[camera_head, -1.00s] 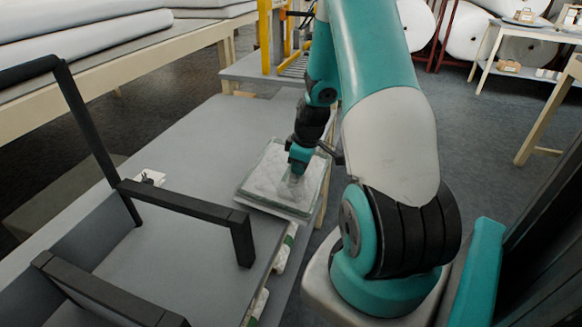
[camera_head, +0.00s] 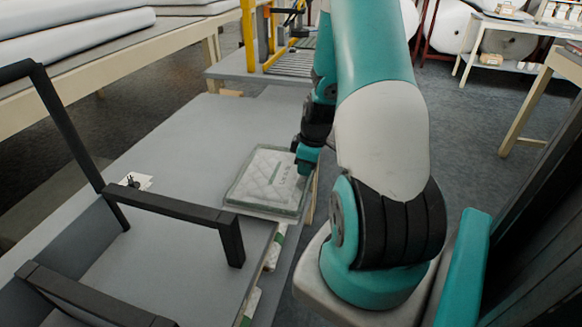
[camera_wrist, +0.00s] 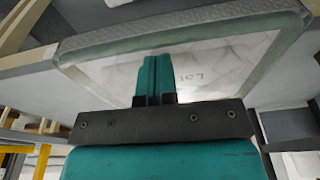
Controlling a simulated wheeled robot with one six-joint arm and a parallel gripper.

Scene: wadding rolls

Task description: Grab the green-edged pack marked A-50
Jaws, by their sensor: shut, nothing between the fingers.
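A flat, quilted, pale pack (camera_head: 265,182) with a grey-green edge lies on the grey table, near its right side. Faint print shows on its top, too small to read as A-50. It fills the upper part of the wrist view (camera_wrist: 215,60), where part of a printed label reads roughly "LOT". My gripper (camera_head: 303,172) is at the pack's far right edge in the head view. In the wrist view its teal fingers (camera_wrist: 154,78) are together and empty, in front of the pack's face. I cannot tell whether they touch it.
The grey table (camera_head: 200,150) is mostly clear left of the pack. A black frame (camera_head: 170,205) stands at the near left. A small white item (camera_head: 135,181) lies by it. More green-and-white packs (camera_head: 272,250) show below the table's right edge. A yellow frame (camera_head: 249,35) stands behind.

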